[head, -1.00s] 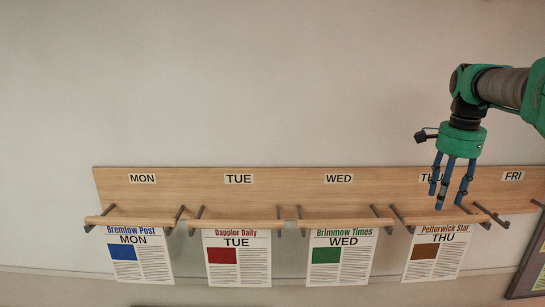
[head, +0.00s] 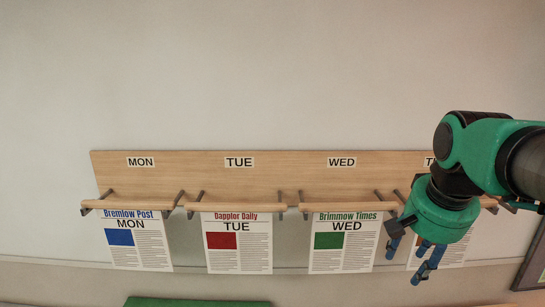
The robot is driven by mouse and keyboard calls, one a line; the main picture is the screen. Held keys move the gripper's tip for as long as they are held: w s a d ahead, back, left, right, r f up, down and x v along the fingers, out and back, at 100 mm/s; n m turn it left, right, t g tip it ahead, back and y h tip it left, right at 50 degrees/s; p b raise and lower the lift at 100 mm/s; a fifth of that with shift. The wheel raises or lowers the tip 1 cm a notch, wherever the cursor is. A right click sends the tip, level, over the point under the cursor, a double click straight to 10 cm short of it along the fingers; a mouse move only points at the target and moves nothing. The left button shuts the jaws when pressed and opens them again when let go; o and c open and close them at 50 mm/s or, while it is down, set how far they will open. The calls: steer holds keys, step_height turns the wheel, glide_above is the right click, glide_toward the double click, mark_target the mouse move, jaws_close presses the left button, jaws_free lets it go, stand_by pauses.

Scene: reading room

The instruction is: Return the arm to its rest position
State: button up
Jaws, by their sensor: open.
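My gripper (head: 408,266) is at the right of the head view, its blue fingers apart, pointing down and holding nothing. The green wrist and arm come in from the right edge. The gripper is in front of the THU place on the wooden wall rack (head: 290,177) and hides most of the paper there (head: 455,254). Whether it touches that paper cannot be told. The Bremlow Post (head: 140,245) hangs under MON, the Dapplor Daily (head: 238,247) under TUE and the Brimmow Times (head: 343,246) under WED, each on a wooden rod.
A green surface (head: 197,302) shows at the bottom edge, left of the middle. A dark-framed thing (head: 533,268) is at the lower right. The wall (head: 250,70) above the rack is bare, with free room in front.

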steer(key=s+a+f+n+t+b, duration=0.1)
steer(key=s+a+f+n, duration=0.2)
steer(key=s+f, duration=0.3)
steer(key=s+a+f+n+b, duration=0.2)
steer(key=s+a+f+n, duration=0.1)
steer(key=s+f, duration=0.3)
steer(key=shift+s+a+f+t+y, duration=0.15)
steer(key=shift+a+f+t+y, duration=0.2)
steer(key=shift+f, duration=0.6)
stand_by(1.6)
